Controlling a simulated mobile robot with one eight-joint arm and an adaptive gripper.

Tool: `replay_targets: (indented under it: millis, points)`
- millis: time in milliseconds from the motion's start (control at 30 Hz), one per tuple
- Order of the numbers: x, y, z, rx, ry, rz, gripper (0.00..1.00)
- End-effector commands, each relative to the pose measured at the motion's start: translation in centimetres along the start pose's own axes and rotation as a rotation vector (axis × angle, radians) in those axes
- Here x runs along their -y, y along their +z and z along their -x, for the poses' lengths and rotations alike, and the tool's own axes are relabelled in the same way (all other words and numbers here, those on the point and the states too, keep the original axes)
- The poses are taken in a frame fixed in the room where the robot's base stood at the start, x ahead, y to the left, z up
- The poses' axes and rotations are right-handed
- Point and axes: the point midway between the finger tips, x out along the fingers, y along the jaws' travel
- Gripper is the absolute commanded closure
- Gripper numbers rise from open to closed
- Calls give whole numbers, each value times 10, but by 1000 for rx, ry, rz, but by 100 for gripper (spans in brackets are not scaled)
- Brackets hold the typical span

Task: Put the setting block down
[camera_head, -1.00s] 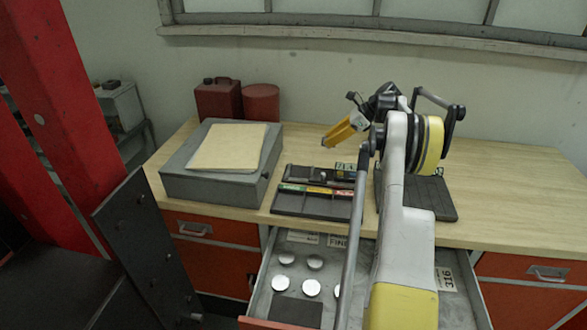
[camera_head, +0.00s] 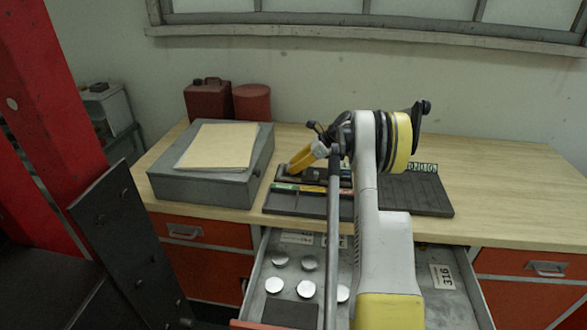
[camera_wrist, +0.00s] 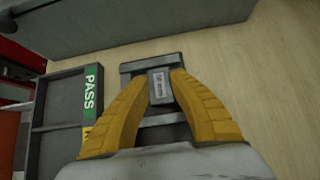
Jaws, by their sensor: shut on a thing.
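The setting block (camera_wrist: 160,86) is a small grey block with a pale printed label. In the wrist view it sits between the yellow fingertips of my gripper (camera_wrist: 162,80), which is shut on it. Directly beneath or around it is a dark grey stand (camera_wrist: 140,68) with a raised frame, on the bench. I cannot tell whether the block touches the stand. In the head view my gripper (camera_head: 293,170) points down and left, low over the back of the sorting tray; the block is too small to make out there.
The dark sorting tray (camera_head: 305,206) has a green PASS label (camera_wrist: 91,90) and other coloured labels. A grey box (camera_head: 205,190) with a folder on top stands left. A dark mat (camera_head: 425,197) lies right. The open drawer (camera_head: 262,275) holds several round discs.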

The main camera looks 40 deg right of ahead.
Motion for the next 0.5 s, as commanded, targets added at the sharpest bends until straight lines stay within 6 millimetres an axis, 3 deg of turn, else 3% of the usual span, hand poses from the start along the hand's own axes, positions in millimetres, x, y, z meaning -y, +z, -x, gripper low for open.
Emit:
replay_targets:
  millis: [200, 233, 300, 500]
  points:
    - [0, -2, -2, 1, 0, 0, 100]
    - [0, -2, -2, 0, 0, 0, 72]
    - [0, -2, -1, 0, 0, 0, 57]
    - [0, -1, -1, 0, 0, 0, 57]
